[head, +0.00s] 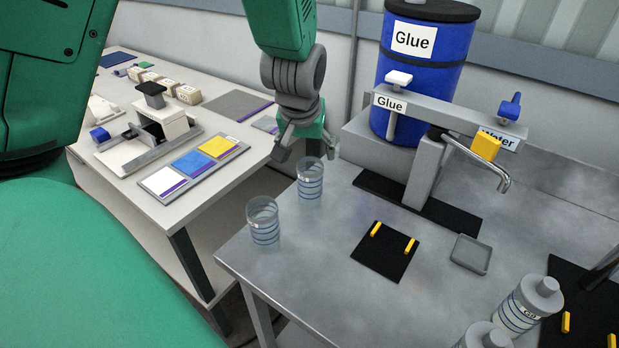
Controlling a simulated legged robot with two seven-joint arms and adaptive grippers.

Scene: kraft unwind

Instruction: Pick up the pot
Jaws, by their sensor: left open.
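A clear pot (310,184) with blue lines around it stands upright near the back left edge of the metal table. A second, similar clear pot (263,224) stands upright at the table's left edge, nearer to me. My left gripper (305,149) points down, open and empty, over the farther pot. Its fingers show around the level of that pot's rim; I cannot tell whether they touch it. My right gripper is out of view.
A blue glue drum (424,75) and a dispenser with a bent spout (490,168) stand at the back. A black mat (386,254) with yellow pegs and a small grey tray (470,253) lie mid-table. Lidded bottles (527,304) stand front right. A white table (215,190) adjoins at left.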

